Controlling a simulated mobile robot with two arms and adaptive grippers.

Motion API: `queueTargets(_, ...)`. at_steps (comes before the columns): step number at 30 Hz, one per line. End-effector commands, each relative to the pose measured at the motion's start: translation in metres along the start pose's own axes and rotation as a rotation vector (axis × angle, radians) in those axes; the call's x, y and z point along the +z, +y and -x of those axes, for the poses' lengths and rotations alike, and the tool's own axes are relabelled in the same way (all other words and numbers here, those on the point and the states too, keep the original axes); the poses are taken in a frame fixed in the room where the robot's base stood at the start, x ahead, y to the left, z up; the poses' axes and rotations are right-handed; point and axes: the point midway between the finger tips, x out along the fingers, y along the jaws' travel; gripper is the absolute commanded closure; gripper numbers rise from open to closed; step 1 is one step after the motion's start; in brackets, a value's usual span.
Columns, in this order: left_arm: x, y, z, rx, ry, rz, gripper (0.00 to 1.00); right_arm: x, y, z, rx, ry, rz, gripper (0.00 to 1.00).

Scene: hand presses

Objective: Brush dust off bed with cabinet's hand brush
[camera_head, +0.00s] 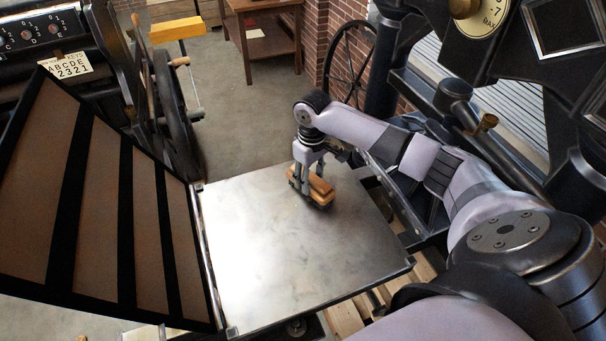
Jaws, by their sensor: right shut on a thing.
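The press bed (259,262) is a flat grey metal plate in the middle of the head view, with faint pale smudges on its surface. My right gripper (311,178) is over the bed's back right part. It is shut on the wooden hand brush (319,188), which has a tan body and a dark underside. The brush is at or just above the bed surface; I cannot tell whether it touches. My left gripper is not in view. The cabinet cannot be made out for sure.
A hinged frame with brown panels (95,190) stands raised along the bed's left edge. A dark wheel (175,115) is behind it. Black press parts (560,120) crowd the right. A wooden table (262,30) stands at the back. Open floor (235,130) lies behind the bed.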

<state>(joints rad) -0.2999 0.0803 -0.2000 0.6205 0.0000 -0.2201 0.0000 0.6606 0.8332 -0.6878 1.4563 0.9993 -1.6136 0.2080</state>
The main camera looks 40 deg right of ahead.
Motion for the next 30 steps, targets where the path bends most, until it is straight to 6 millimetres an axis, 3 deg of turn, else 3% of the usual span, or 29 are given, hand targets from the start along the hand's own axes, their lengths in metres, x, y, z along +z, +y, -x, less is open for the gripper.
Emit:
queueTargets(14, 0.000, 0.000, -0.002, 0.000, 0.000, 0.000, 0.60, -0.018, 0.006, -0.001, -0.001, 0.002, 0.001, 0.78)
queueTargets(30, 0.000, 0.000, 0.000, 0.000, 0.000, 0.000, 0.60, -0.031, -0.028, 0.000, -0.002, 0.002, 0.001, 0.78)
